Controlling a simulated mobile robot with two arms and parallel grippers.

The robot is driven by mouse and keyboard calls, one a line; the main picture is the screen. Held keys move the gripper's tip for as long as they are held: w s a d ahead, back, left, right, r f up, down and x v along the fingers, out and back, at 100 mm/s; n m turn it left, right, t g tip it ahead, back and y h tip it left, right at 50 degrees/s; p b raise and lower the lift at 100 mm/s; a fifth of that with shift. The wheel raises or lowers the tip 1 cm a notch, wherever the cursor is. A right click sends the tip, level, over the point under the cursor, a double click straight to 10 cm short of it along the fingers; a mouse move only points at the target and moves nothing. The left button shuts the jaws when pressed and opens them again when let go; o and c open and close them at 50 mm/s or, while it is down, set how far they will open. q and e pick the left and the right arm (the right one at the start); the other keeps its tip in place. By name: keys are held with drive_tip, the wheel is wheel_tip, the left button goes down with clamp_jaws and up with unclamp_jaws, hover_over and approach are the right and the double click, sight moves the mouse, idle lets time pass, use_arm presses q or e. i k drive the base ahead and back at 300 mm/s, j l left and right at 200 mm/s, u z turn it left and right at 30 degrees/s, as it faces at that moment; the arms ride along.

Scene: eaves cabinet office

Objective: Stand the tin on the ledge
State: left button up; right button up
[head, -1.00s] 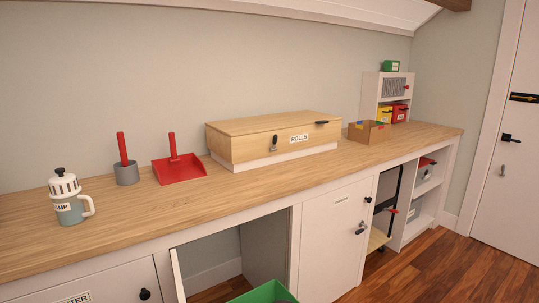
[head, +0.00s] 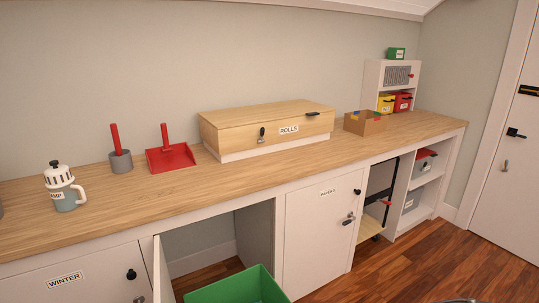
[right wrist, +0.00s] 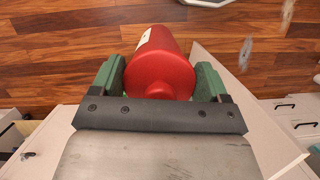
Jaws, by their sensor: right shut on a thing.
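A red cylindrical tin (right wrist: 160,65) with a white label on its side is in the right wrist view. My right gripper (right wrist: 162,80), with green fingers, is shut on it, one finger on each side. The tin is held above the wooden floor. Neither the tin nor my right gripper can be clearly made out in the head view. My left gripper is in neither view. No surface is plainly marked as the ledge.
A long wooden counter (head: 210,188) holds a lidded box labelled ROLLS (head: 265,135), a red dustpan (head: 170,158), a white-topped jug (head: 63,190) and an open cardboard box (head: 363,123). A green bin (head: 235,286) stands in the open bay below. Floor (head: 400,270) shows at right.

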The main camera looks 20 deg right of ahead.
sight(308, 157)
drive_tip(key=i+l+u, duration=0.1)
drive_tip(key=l, duration=2.25)
drive_tip(key=i+l, duration=0.5)
drive_tip(key=l, duration=0.2)
drive_tip(key=i+l+u, duration=0.1)
drive_tip(key=i+l, duration=0.45)
drive_tip(key=l, duration=0.2)
